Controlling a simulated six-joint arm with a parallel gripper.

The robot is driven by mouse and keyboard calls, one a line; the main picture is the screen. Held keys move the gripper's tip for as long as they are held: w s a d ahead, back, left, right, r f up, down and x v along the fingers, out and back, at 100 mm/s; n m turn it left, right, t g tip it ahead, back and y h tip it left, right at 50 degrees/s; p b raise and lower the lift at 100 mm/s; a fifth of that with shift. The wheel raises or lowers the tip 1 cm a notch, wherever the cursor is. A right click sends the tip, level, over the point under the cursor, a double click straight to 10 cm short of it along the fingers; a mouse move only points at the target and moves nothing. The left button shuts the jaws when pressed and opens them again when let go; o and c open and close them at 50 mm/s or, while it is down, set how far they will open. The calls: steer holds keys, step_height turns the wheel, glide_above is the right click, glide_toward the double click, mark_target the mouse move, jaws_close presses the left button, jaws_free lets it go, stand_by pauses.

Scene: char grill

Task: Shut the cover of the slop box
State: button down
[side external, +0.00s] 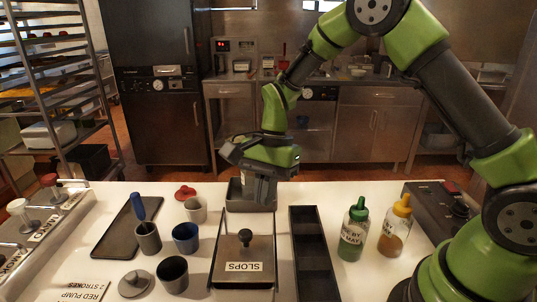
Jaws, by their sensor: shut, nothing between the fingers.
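The slop box (226,280) is a grey metal box labelled SLOPS, at the front middle of the white counter. A dark round knob on a post (245,237) stands up over its middle. A grey metal panel or bin wall (236,192) rises at the box's far end. I cannot tell whether it is the raised cover or a separate container. My gripper (264,200) points down, shut and empty, at this far end, overlapping the panel's right part in the picture. It hides part of the panel, and I cannot tell whether they touch.
A dark divided tray (313,255) lies right of the box, then green-capped (352,232) and yellow-capped (395,228) bottles. Left are several cups, including a blue one (186,237), a round grey lid (134,284), a dark tray (120,235) and pumps (20,211).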

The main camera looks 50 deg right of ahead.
mark_target(245, 233)
steer(key=v, duration=0.6)
steer(key=shift+r, duration=0.4)
steer(key=c, duration=1.7)
jaws_free()
steer(key=shift+d+r, duration=0.1)
steer(key=shift+r, duration=0.15)
steer(key=o, duration=0.8)
steer(key=a+n, duration=0.1)
steer(key=n, duration=0.2)
steer(key=a+n+h, duration=0.1)
steer(key=shift+s+a+f+n, duration=0.15)
steer(key=shift+s+a+n, duration=0.1)
steer(key=shift+a+n, duration=0.1)
steer(key=a+n, duration=0.1)
steer(key=n, duration=0.2)
steer(key=a+n+h, duration=0.1)
steer(key=a+n, duration=0.1)
steer(key=n, duration=0.1)
steer(key=s+a+f+n+t+h, duration=0.1)
steer(key=a+n, duration=0.1)
steer(key=n, duration=0.1)
steer(key=shift+n, duration=0.35)
step_height(245, 233, down, 10)
steer(key=shift+a+r, duration=0.1)
steer(key=shift+s, duration=0.1)
jaws_close()
